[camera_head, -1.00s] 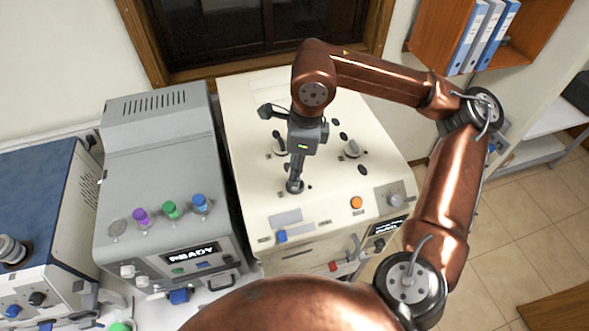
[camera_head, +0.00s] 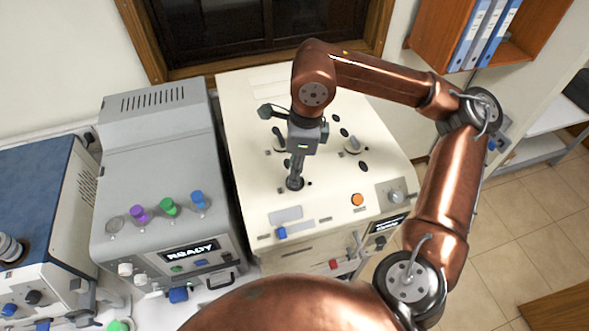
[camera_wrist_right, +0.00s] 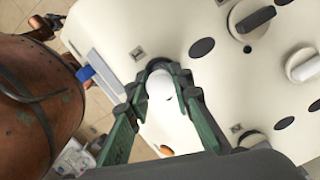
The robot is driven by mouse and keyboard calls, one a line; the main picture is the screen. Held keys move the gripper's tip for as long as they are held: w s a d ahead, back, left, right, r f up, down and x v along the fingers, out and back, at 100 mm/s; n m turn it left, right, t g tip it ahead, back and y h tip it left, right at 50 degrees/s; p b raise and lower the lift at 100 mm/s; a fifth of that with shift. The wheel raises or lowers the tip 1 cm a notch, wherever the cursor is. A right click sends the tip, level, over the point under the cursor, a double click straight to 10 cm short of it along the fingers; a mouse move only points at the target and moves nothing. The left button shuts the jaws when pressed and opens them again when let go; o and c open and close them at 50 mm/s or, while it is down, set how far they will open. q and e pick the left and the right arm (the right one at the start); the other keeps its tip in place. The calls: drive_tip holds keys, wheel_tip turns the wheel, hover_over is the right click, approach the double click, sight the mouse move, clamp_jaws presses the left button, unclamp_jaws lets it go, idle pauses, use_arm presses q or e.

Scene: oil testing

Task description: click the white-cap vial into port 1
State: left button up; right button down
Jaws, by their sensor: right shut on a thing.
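My right gripper (camera_head: 295,183) points down at the front left port area of the cream machine (camera_head: 250,170). It is shut on the white-cap vial, whose round white cap (camera_wrist_right: 160,84) shows between the green fingers (camera_wrist_right: 160,92) in the right wrist view. The vial's body is hidden below the cap, so I cannot tell how deep it sits in the port. In the head view the fingers cover the vial. My left gripper is not in view.
The grey machine (camera_head: 150,115) on the left holds purple (camera_head: 139,214), green (camera_head: 168,207) and blue (camera_head: 198,200) capped vials; its display reads READY. The cream machine's top has several dark round ports, grey knobs (camera_head: 355,146) and an orange button (camera_head: 357,200).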

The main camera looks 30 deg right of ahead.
drive_tip(key=shift+f+b, duration=0.45)
drive_tip(key=shift+f, duration=0.05)
idle(0.3)
idle(0.4)
drive_tip(key=c, duration=1.6)
unclamp_jaws()
drive_tip(key=r, duration=0.8)
drive_tip(key=d+r, duration=0.1)
drive_tip(key=r, duration=0.3)
drive_tip(key=shift+s+d, duration=0.1)
drive_tip(key=shift+s, duration=0.3)
